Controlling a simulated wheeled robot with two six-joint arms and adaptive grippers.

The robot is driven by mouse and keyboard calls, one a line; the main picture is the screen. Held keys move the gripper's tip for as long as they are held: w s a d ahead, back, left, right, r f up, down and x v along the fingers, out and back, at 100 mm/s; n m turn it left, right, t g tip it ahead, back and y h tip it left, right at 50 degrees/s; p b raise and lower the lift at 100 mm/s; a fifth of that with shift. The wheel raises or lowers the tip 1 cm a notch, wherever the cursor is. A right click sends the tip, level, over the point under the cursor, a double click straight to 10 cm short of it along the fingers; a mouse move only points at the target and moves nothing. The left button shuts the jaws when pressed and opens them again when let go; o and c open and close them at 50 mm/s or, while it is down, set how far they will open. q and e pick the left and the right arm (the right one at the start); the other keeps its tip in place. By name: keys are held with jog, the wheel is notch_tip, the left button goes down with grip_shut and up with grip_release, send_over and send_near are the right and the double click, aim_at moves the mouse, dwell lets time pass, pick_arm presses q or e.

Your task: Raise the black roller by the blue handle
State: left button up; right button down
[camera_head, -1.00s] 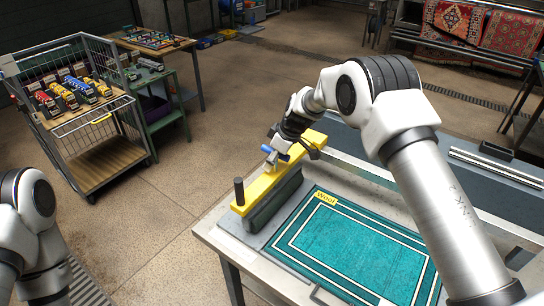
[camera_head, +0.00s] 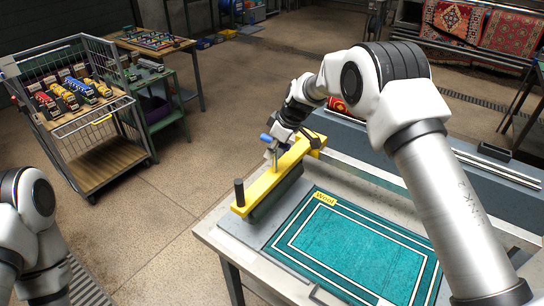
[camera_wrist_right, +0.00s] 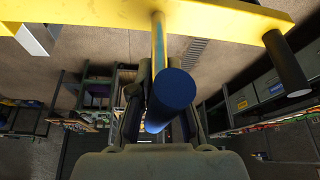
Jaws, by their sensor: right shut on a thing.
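My right gripper (camera_head: 277,138) is shut on the blue handle (camera_head: 266,138) above the yellow beam (camera_head: 262,190). The handle also shows in the right wrist view (camera_wrist_right: 172,95), between the two fingers. A metal rod (camera_wrist_right: 158,45) runs from the handle to the beam. The black roller (camera_head: 277,196) hangs under the beam at the left edge of the bench, beside the green rug. Its upper part is hidden by the beam. My left arm shows at the left edge; its gripper is out of the picture.
The green rug (camera_head: 350,250) with a yellow "Wool" label lies flat on the bench (camera_head: 215,235). A dark upright post (camera_head: 239,192) stands at the beam's near end. Floor between cart and bench is clear.

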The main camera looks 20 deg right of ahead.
jog(key=shift+w+r, duration=0.15)
jog(key=shift+w, duration=0.05)
jog(key=c, duration=1.1)
grip_release()
jog(key=shift+c, duration=0.2)
jog(key=shift+s, duration=0.1)
jog(key=v, duration=1.2)
jog(key=shift+s, duration=0.1)
